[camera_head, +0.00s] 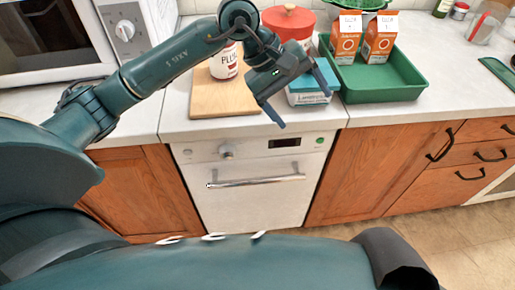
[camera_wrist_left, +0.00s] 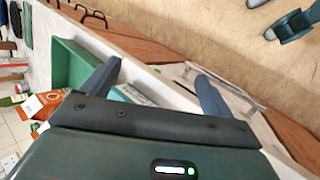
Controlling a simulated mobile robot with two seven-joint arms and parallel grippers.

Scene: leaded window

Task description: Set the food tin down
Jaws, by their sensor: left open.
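The food tin (camera_head: 225,62), a white can with dark lettering that reads "PLU…", stands upright on the wooden board (camera_head: 205,98). My left arm crosses in front of its upper part. My left gripper (camera_head: 304,108) is open, with nothing held, to the right of the tin and apart from it. Its fingers point down and forward over the counter's front edge, in front of a white tub with a blue lid (camera_head: 309,98). The left wrist view shows both spread fingers (camera_wrist_left: 155,86). The tin is not identifiable there. My right gripper does not show.
A green tray (camera_head: 400,93) with two orange-and-white cartons (camera_head: 378,38) stands right of the tub. A red-lidded pot (camera_head: 290,22) is behind. A microwave (camera_head: 70,40) is at left. An oven (camera_head: 255,185) is below. Counter right of the tray is partly clear.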

